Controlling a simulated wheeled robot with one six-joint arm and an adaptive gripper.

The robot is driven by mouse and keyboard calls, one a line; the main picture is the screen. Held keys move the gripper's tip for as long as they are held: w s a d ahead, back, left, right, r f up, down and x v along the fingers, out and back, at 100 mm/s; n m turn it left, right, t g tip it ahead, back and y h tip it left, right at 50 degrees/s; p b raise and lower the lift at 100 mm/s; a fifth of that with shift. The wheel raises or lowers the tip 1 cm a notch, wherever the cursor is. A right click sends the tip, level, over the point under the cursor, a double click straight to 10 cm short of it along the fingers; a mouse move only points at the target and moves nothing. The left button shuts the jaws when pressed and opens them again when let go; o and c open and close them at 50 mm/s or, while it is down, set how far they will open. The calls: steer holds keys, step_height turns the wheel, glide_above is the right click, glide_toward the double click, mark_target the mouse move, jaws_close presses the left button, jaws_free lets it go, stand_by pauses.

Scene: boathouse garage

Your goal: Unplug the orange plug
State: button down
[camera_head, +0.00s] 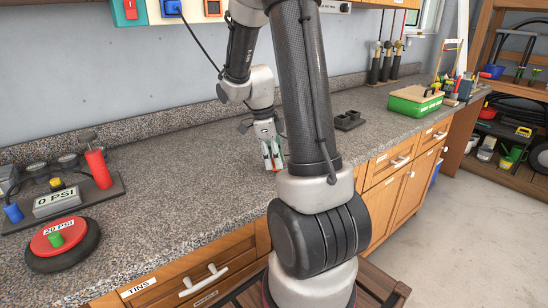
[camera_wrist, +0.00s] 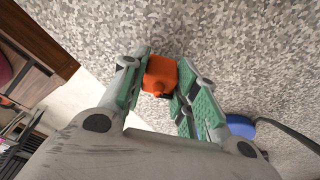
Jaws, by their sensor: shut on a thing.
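The orange plug (camera_wrist: 160,75) sits between the green-padded fingers of my gripper (camera_wrist: 163,84) in the wrist view, and the fingers are shut on it. In the head view, my gripper (camera_head: 272,155) hangs low over the granite counter, and a little orange-red shows between its fingers. At the top edge, an orange-framed socket (camera_head: 213,9) is on the wall and shows no plug in it. My arm covers part of the counter, and the gap between plug and counter is hard to judge.
A blue plug (camera_head: 172,7) with a dark cord is on the wall panel beside a red switch (camera_head: 130,9). The middle counter is clear.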

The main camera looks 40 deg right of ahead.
steer(key=shift+f, duration=0.4)
stand_by(0.3)
steer(key=c, duration=1)
jaws_free()
step_height(320, 180, up, 12)
steer(key=w+a, duration=0.1)
steer(key=shift+w+a, duration=0.3)
steer(key=shift+w, duration=0.1)
steer(key=shift+f, duration=0.1)
steer(key=shift+c, duration=0.5)
jaws_close()
